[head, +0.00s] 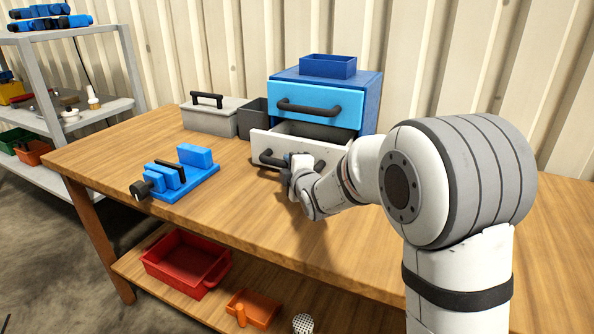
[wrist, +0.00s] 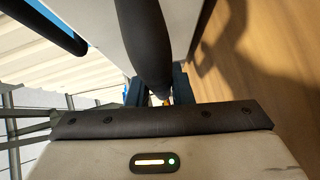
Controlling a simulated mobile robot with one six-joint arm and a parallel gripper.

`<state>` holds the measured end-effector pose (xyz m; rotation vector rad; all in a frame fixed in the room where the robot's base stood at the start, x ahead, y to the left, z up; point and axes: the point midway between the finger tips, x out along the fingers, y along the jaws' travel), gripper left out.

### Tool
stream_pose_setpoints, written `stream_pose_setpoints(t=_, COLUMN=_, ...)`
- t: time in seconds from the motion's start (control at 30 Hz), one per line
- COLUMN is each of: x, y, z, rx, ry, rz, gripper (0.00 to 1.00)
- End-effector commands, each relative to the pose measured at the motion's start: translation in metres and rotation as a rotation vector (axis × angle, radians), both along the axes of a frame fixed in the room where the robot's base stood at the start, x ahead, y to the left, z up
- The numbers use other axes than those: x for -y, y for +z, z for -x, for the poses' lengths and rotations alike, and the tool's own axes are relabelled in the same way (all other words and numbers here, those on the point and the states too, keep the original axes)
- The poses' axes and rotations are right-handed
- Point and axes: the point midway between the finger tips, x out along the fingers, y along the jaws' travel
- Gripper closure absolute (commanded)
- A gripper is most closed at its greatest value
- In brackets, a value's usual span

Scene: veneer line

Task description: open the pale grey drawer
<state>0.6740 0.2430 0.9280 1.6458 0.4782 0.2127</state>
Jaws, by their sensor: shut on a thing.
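The pale grey drawer (head: 263,144) is the lower drawer of a blue cabinet (head: 369,100) on the wooden table. It stands pulled out, and its dark inside shows behind the front panel. Its dark bar handle (head: 270,160) runs across the front. My gripper (head: 297,163) is at the handle, in front of the drawer, and hides part of it. In the wrist view, the handle (wrist: 145,45) runs down between my gripper's fingers (wrist: 155,88), which are shut on it. The pale drawer front (wrist: 95,25) is close beside it.
The upper bright blue drawer (head: 318,101) is shut, and a blue bin (head: 328,66) stands on the cabinet. A grey toolbox (head: 211,117) and a dark bin (head: 252,119) stand left of it. A blue fixture (head: 190,187) lies front left. The table (head: 235,210) is clear before the drawer.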

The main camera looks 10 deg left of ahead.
Motion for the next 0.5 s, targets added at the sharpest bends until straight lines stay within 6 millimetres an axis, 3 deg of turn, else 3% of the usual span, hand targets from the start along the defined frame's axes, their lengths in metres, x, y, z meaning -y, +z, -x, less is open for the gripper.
stream_pose_setpoints(t=0.2, x=-0.008, y=-0.001, z=0.022, rx=0.001, ry=0.003, rz=-0.001, gripper=1.00)
stream_pose_setpoints(t=0.5, x=-0.008, y=0.000, z=0.023, rx=0.000, ry=0.002, rz=0.000, gripper=1.00)
